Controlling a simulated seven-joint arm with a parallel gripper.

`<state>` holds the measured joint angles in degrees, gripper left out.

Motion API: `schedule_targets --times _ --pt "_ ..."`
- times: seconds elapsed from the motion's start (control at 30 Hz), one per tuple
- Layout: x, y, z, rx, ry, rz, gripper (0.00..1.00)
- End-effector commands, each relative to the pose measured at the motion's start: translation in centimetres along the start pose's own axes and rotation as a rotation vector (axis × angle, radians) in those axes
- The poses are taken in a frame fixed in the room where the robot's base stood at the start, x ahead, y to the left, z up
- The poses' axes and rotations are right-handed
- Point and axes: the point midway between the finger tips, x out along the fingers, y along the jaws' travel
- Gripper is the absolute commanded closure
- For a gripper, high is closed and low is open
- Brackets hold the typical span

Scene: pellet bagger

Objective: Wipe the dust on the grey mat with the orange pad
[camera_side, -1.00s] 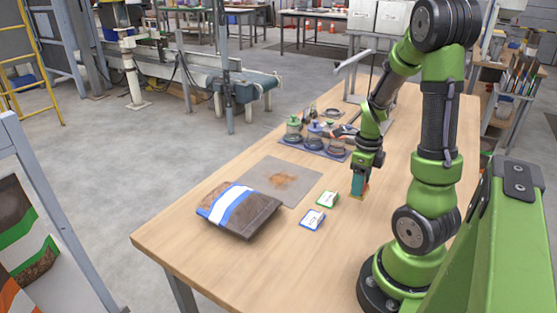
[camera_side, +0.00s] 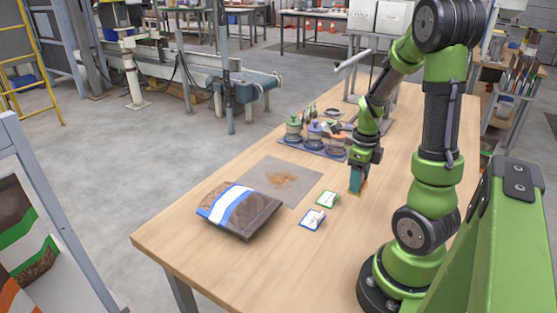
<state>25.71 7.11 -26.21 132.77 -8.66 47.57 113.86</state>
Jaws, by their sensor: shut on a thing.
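The grey mat (camera_side: 252,172) lies flat on the wooden table. A patch of brown dust (camera_side: 283,180) is spread on it, near its middle. My gripper (camera_side: 357,178) is to the right of the mat, pointing down and shut on a small block. The block is teal above with a thin orange part at its bottom, the orange pad (camera_side: 356,191). The pad is low over the table and apart from the mat. I cannot tell whether it touches the table.
A brown, blue and white bag (camera_side: 236,212) lies at the mat's near left corner. Several jars (camera_side: 314,133) stand on a tray beyond the mat. The table's front is clear.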

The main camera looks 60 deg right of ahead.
Motion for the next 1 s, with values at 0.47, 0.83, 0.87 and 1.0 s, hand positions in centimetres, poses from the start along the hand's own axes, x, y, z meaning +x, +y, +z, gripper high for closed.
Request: schedule_targets --times 0.47,0.83,0.87,1.0 --pt "-2.7 -6.5 17.7 0.019 0.012 -0.019 0.68" --pt "-2.6 -5.2 26.6 -0.012 -0.006 0.005 0.68" --pt "-2.5 -5.1 26.8 -0.014 -0.007 0.006 0.68" --pt "-2.0 -4.9 27.2 -0.016 -0.008 0.009 0.68"
